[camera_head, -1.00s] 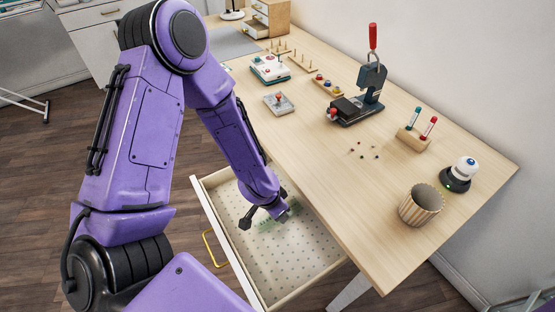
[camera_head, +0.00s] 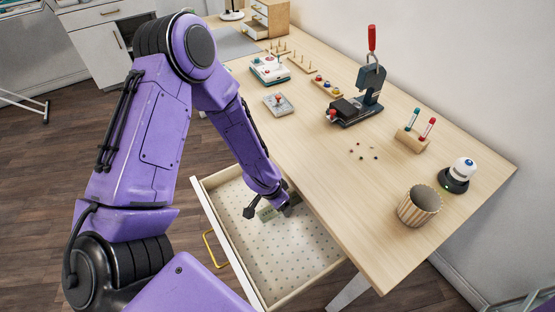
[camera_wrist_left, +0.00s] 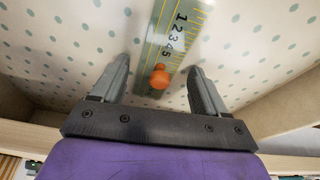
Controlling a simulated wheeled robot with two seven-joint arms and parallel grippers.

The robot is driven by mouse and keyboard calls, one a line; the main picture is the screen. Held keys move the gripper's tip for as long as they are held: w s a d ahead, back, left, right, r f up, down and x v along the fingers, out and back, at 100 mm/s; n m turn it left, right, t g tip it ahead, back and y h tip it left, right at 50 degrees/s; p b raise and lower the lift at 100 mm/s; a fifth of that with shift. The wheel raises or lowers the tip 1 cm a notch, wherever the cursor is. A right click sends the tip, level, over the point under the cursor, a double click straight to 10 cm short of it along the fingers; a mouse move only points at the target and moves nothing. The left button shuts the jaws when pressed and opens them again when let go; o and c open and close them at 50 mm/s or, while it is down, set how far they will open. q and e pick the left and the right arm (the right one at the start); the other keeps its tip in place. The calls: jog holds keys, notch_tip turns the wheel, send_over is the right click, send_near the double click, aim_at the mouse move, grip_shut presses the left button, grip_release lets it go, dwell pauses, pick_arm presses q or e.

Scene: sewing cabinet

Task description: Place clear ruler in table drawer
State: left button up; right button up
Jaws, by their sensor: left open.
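The clear ruler (camera_wrist_left: 170,45) has a greenish tint, yellow edge marks and black numbers. In the left wrist view it lies in the drawer, with an orange knob (camera_wrist_left: 159,77) on it. My left gripper (camera_wrist_left: 158,78) is open, its two fingers on either side of the knob and ruler, not closed on them. In the head view the ruler (camera_head: 268,214) shows only partly beside the gripper (camera_head: 269,209). The drawer (camera_head: 297,248) is pulled out below the table edge, with a pale dotted lining. My right gripper is not in view.
The drawer's front has a yellow handle (camera_head: 215,248). The wooden table (camera_head: 330,175) above bears a lever press (camera_head: 368,95), a ribbed cup (camera_head: 419,205) and a stand with two tubes (camera_head: 411,141). The front part of the drawer floor is clear.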

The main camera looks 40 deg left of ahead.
aim_at(271, 212)
pick_arm(q)
jog(key=shift+r, duration=0.2)
jog(key=p+v, duration=0.3)
jog(key=v, duration=0.9)
